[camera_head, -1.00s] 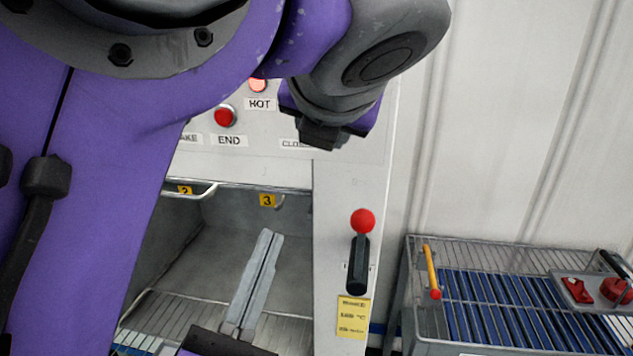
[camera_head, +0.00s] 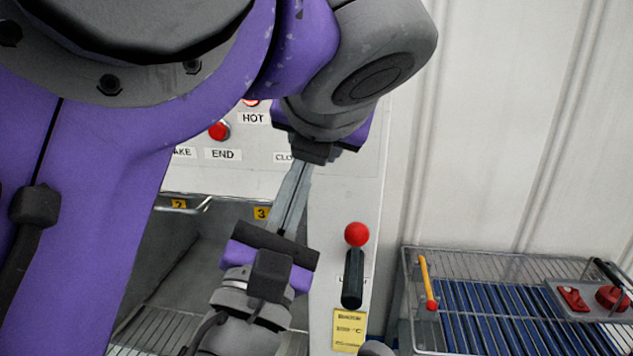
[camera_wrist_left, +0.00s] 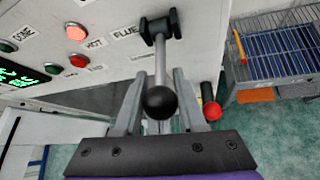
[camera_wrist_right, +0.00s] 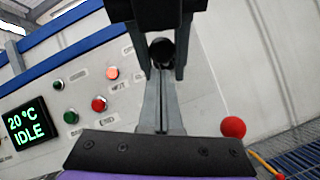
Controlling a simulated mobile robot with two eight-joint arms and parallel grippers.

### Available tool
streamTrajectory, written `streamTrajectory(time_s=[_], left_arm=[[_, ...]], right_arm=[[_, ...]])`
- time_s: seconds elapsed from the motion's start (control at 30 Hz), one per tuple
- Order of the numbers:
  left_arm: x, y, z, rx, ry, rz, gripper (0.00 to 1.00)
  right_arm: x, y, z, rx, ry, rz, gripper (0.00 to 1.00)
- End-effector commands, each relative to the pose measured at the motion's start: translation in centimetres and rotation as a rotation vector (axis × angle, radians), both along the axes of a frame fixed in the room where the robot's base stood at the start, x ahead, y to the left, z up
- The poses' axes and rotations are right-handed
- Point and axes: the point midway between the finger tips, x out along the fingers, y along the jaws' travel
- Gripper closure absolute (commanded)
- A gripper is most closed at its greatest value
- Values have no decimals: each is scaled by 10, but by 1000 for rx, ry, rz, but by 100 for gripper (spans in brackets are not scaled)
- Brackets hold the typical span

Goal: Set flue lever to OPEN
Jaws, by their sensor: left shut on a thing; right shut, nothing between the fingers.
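The flue lever (camera_wrist_left: 160,72) shows in the left wrist view as a metal rod ending in a black ball knob, below the FLUE label (camera_wrist_left: 126,32). My left gripper (camera_wrist_left: 158,88) has its fingers on either side of the knob and holds it. In the head view the left arm hides the lever, and only the dark end of my left gripper (camera_head: 316,152) shows. My right gripper (camera_head: 302,172) is shut and empty, its fingers pointing up close to the left gripper. In the right wrist view a dark round end (camera_wrist_right: 162,52) shows beyond its fingers; contact is unclear.
A red-knobbed lever (camera_head: 357,235) stands on the front panel right of the open chamber (camera_head: 180,240). END (camera_head: 219,131) and HOT lights sit above. The display (camera_wrist_right: 28,125) reads 20 °C IDLE. A wire-railed cart (camera_head: 480,300) stands at right.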

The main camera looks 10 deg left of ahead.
Motion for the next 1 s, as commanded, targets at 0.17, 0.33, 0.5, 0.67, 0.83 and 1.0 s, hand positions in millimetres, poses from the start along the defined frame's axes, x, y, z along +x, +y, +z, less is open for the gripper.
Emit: streamTrajectory(time_s=[0.17,0.33,0.5,0.67,0.83,1.0], left_arm=[[0,0,0,1,-1,-1,100],[0,0,0,1,-2,-1,100],[0,0,0,-1,1,1,100],[0,0,-1,-2,3,4,50],[0,0,0,0,2,2,30],[0,0,0,-1,1,1,30]], right_arm=[[0,0,0,0,0,0,100],[-3,-3,10,0,0,0,100],[-4,-4,16,-1,-6,-3,100],[-4,-5,16,0,-7,-6,100],[-4,-4,15,0,-4,-3,100],[-4,-4,14,0,-3,-2,100]])
